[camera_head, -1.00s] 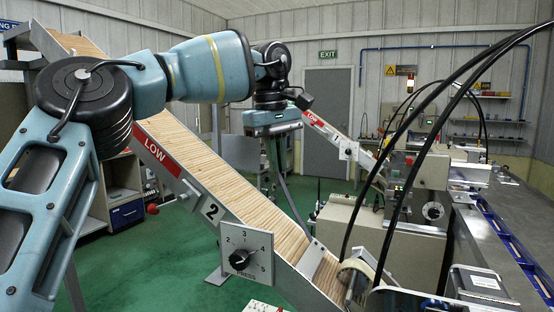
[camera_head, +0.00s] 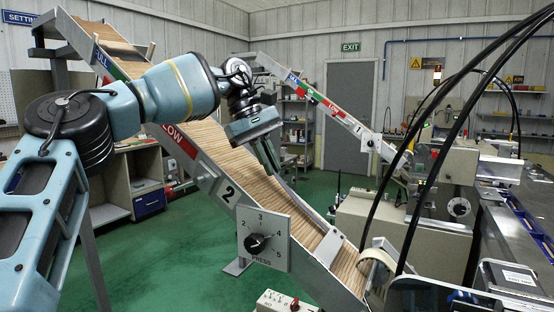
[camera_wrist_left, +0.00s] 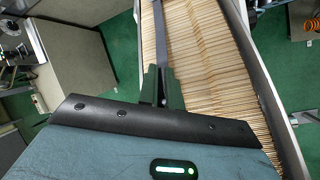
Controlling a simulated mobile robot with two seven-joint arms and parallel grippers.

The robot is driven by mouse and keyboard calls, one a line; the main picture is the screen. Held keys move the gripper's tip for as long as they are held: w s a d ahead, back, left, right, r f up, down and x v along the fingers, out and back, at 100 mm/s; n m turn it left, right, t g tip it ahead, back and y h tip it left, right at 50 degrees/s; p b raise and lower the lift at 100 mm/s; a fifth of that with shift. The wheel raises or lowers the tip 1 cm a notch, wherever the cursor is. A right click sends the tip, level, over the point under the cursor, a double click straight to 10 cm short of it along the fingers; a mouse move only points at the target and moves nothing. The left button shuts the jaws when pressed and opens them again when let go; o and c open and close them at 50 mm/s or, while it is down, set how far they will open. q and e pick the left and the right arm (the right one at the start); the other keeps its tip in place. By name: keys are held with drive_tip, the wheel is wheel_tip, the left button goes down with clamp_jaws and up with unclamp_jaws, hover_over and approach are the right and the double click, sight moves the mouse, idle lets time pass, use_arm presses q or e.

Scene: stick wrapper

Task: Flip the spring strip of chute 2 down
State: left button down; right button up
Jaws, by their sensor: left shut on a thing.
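In the left wrist view, the fingers (camera_wrist_left: 162,82) pinch the strip (camera_wrist_left: 158,32), which runs away above the sticks. Whether the strip touches the sticks is hard to tell. My right gripper is not in view.
A PRESS dial plate (camera_head: 263,239) sits on the near side of chute 2. A roller (camera_head: 376,268) is at its lower end, with black cables (camera_head: 440,130) arching in front. Chute 1 (camera_head: 335,113) slopes behind. Green floor lies open beneath.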

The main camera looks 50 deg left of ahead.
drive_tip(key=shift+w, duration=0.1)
use_arm(q)
drive_tip(key=c, duration=1.6)
unclamp_jaws()
drive_tip(key=shift+o, duration=0.2)
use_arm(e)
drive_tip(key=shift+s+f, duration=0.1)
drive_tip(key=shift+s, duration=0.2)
use_arm(q)
drive_tip(key=shift+d, duration=0.1)
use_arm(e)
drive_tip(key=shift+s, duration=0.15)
